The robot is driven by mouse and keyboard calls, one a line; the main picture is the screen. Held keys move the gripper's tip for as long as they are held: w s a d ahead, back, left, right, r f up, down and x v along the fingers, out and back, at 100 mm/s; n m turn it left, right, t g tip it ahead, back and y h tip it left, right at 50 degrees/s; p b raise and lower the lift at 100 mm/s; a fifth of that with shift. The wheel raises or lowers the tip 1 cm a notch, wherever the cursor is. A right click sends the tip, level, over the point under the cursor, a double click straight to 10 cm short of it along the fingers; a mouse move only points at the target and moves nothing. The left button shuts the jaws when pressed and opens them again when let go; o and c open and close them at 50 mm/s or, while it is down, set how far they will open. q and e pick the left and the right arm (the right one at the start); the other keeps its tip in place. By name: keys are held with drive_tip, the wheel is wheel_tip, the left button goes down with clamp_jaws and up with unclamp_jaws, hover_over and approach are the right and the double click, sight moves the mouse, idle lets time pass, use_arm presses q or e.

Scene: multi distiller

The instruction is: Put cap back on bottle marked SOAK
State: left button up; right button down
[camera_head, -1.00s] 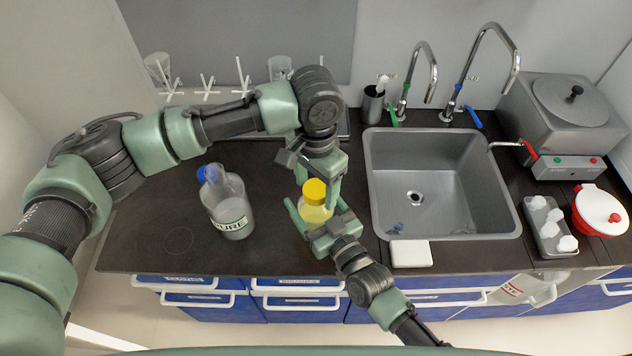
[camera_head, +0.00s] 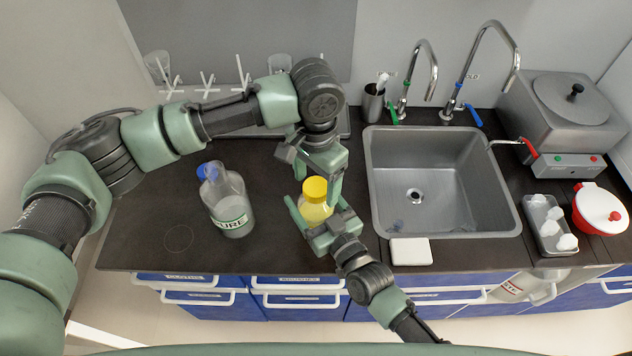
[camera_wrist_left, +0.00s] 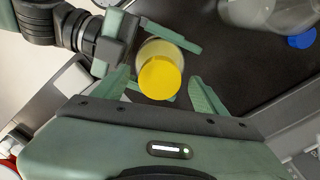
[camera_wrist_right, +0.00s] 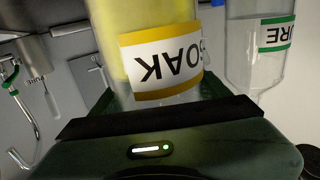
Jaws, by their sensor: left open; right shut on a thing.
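The SOAK bottle (camera_head: 315,212) is clear with yellow contents and stands upright at the counter's front. Its orange-edged SOAK label (camera_wrist_right: 162,62) shows upside down in the right wrist view. My right gripper (camera_head: 317,207) is shut around the bottle's body. The yellow cap (camera_head: 314,188) sits on top of the bottle; I cannot tell how tightly it is seated. It also shows in the left wrist view (camera_wrist_left: 160,78). My left gripper (camera_head: 319,177) is open just above the cap, its fingers on either side and apart from it.
A clear bottle labelled with letters ending in URE (camera_head: 229,205), with a blue cap (camera_head: 204,170), stands to the left. The sink (camera_head: 420,195) is to the right. A white drying rack (camera_head: 207,85) is behind. A white pad (camera_head: 410,251) lies at the sink's front edge.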

use_arm(q)
wheel_tip(320, 180, up, 11)
drive_tip(key=shift+r, duration=0.15)
use_arm(e)
unclamp_jaws()
drive_tip(key=shift+s, duration=0.1)
use_arm(q)
drive_tip(key=shift+f+b, duration=0.9)
drive_tip(key=shift+f, duration=0.05)
use_arm(e)
drive_tip(key=v, duration=0.7)
drive_tip(key=shift+s+d, duration=0.2)
drive_tip(key=shift+s, duration=0.05)
